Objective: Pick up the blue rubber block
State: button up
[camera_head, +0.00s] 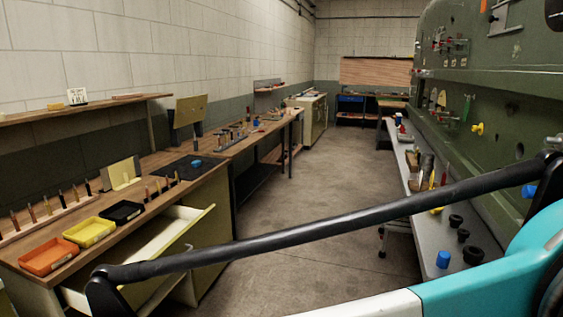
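Several small blue pieces are in view, and I cannot tell for sure which is the blue rubber block. One blue piece (443,259) stands on the grey bench (428,219) at the lower right, beside dark round pieces. Another blue piece (196,163) lies on the black mat (183,169) on the left wooden workbench. A third blue piece (529,191) shows against the green fuselage at the right, just above my teal body part. My gripper is not in view.
A drawer (165,243) stands open under the left workbench (150,165). Orange (48,255), yellow (89,232) and black (121,213) trays sit on that bench. The green fuselage (495,100) lines the right. The concrete aisle (330,190) between is clear.

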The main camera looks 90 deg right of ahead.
aim_at(196, 164)
jog(key=z, duration=2.2)
jog(key=i+l+u, duration=0.7)
jog(key=i+l, duration=0.6)
jog(key=l, duration=0.15)
jog(key=i+l+u, duration=0.1)
jog(key=i+l, duration=0.45)
jog(key=l, duration=0.25)
jog(key=i+l+u, duration=0.1)
jog(key=i+l, duration=0.45)
jog(key=l, duration=0.25)
jog(key=i+l, duration=0.25)
jog(key=l, duration=0.15)
jog(key=i+l+u, duration=0.1)
jog(key=i+l, duration=0.2)
jog(key=l, duration=0.15)
